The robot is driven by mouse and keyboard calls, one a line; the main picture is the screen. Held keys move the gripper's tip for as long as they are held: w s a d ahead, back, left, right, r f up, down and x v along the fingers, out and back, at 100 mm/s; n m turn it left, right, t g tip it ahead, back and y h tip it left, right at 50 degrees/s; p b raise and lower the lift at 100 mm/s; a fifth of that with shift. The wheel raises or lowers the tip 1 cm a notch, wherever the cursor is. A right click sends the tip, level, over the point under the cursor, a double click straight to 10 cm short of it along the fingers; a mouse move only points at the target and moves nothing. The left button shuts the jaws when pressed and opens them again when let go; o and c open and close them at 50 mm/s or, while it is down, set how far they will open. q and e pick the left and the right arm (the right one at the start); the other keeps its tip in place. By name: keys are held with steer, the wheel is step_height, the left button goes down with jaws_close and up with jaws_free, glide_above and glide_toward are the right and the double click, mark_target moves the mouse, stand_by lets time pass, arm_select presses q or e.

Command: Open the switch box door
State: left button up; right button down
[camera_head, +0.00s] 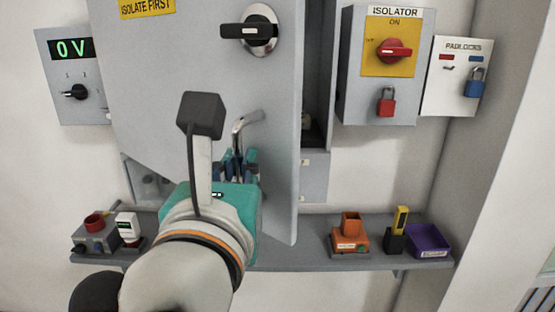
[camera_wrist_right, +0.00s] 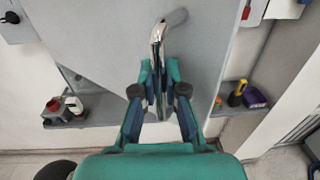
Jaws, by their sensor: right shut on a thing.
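The grey switch box door (camera_head: 200,70) stands ajar, with a dark gap (camera_head: 318,110) along its right edge into the box. It carries a black rotary knob (camera_head: 247,31) and a yellow "isolate first" label (camera_head: 147,8). A curved metal handle (camera_head: 243,124) sits on the lower part of the door. My right gripper (camera_head: 236,168) is shut on this handle. In the right wrist view, the fingers (camera_wrist_right: 160,95) close around the lower end of the handle (camera_wrist_right: 158,45). My left gripper is not in view.
A shelf (camera_head: 290,257) below holds an orange device (camera_head: 350,236), a yellow-and-black tool (camera_head: 398,232), a purple bin (camera_head: 428,241) and a grey box with a red top (camera_head: 95,233). The isolator (camera_head: 383,65) with a red padlock (camera_head: 386,103) is right of the door. A padlock board (camera_head: 458,78) hangs beside it.

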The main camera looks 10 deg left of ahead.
steer(key=shift+s+a, duration=0.1)
steer(key=shift+s, duration=0.05)
steer(key=c, duration=1.2)
jaws_free()
steer(key=shift+r, duration=0.15)
